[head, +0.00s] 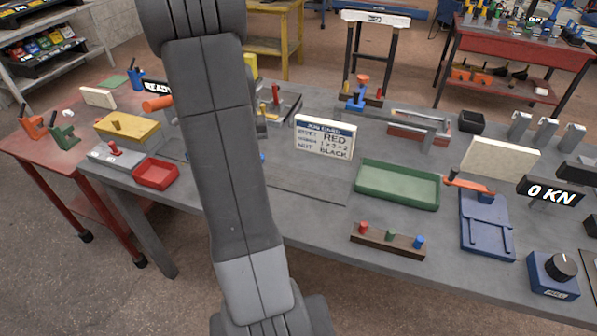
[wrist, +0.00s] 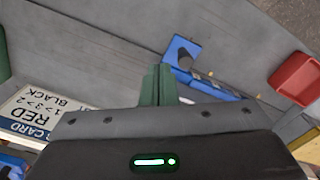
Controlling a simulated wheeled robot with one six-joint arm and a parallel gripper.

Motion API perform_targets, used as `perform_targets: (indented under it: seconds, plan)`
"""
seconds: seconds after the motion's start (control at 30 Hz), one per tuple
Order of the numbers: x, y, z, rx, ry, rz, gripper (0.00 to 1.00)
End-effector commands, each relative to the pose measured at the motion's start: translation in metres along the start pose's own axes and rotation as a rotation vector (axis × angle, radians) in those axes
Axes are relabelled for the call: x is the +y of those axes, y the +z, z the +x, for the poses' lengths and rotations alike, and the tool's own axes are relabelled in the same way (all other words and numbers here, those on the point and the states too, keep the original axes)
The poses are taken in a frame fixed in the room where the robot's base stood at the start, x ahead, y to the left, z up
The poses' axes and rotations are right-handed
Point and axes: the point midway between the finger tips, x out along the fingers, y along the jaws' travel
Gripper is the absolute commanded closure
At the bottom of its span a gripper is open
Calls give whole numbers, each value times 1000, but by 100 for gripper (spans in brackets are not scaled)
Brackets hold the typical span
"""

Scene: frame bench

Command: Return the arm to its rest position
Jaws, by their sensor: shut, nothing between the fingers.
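My gripper (wrist: 158,84) shows in the wrist view with its greenish fingers together and nothing between them. It is over the grey bench (head: 318,230). A blue fixture (wrist: 182,52) lies just beyond the fingertips in that view; I cannot tell the height between them. In the head view my arm rises through the middle and hides the gripper and much of the bench behind it.
A job card (head: 324,138) reading RED, 1>3>2, BLACK stands on the bench, right of my arm. A green tray (head: 398,186), a peg strip (head: 388,241) and a blue fixture with an orange handle (head: 486,225) lie further right. A red tray (head: 156,174) is left.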

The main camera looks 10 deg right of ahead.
Motion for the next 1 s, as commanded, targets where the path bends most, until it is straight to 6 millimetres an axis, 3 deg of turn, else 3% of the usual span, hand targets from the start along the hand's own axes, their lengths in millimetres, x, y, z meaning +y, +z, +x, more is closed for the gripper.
perform_targets:
  seconds: [0.43, 1.0]
  plan:
    - [0, 0, 11, -1, 0, 0, 100]
    - [0, 0, 73, -1, 0, 0, 100]
